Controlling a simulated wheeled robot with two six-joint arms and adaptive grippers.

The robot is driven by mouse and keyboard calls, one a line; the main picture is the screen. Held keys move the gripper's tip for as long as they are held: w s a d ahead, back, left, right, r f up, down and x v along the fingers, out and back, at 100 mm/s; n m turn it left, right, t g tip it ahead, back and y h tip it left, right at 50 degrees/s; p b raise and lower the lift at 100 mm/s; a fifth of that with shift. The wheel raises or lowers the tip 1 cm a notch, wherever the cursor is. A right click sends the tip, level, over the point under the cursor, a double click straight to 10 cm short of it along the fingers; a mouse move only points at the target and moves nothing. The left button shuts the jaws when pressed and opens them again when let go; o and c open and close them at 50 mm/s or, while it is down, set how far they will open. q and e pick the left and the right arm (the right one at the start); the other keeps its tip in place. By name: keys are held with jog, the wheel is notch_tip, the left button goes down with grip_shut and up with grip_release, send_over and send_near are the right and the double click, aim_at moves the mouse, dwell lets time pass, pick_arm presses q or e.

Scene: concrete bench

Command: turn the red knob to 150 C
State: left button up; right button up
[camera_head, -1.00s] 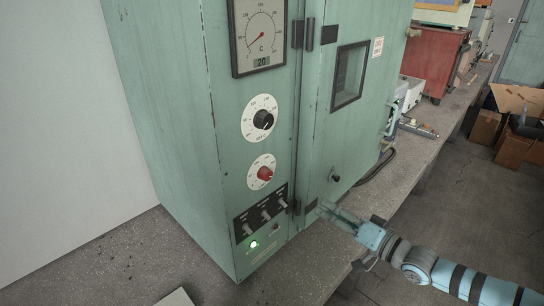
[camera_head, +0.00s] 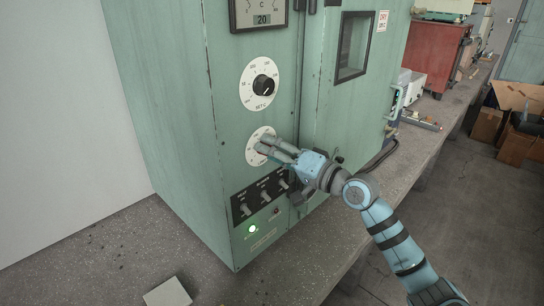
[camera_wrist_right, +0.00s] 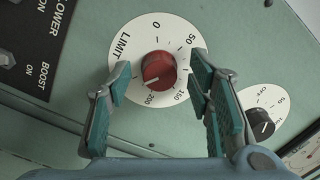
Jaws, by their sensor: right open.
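The red knob (camera_wrist_right: 158,70) sits at the middle of a round white LIMIT dial (camera_wrist_right: 150,30) on the green oven. In the right wrist view a pale mark on the knob's face lies on its lower side, roughly toward the 200 figure; the exact reading is hard to tell. My right gripper (camera_head: 273,149) is open at the dial, its fingers (camera_wrist_right: 160,88) on either side of the knob with gaps to it. In the head view these fingers mostly hide the knob. The dial (camera_head: 254,155) shows around them. My left gripper is not in view.
A black knob (camera_head: 264,86) on another white dial is above, and switches (camera_head: 264,195) and a green lamp (camera_head: 252,229) are below. The oven door (camera_head: 345,110) is at the right. A pale block (camera_head: 168,293) lies on the bench (camera_head: 110,255).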

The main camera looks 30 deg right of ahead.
jog(key=shift+w, duration=0.1)
grip_shut()
dwell(0.4)
jog(key=n+h, duration=0.1)
jog(key=n, duration=0.8)
jog(key=n+b, duration=0.1)
jog(key=n, duration=0.8)
jog(key=shift+n+h, duration=0.3)
jog(key=shift+h, duration=0.1)
dwell(0.4)
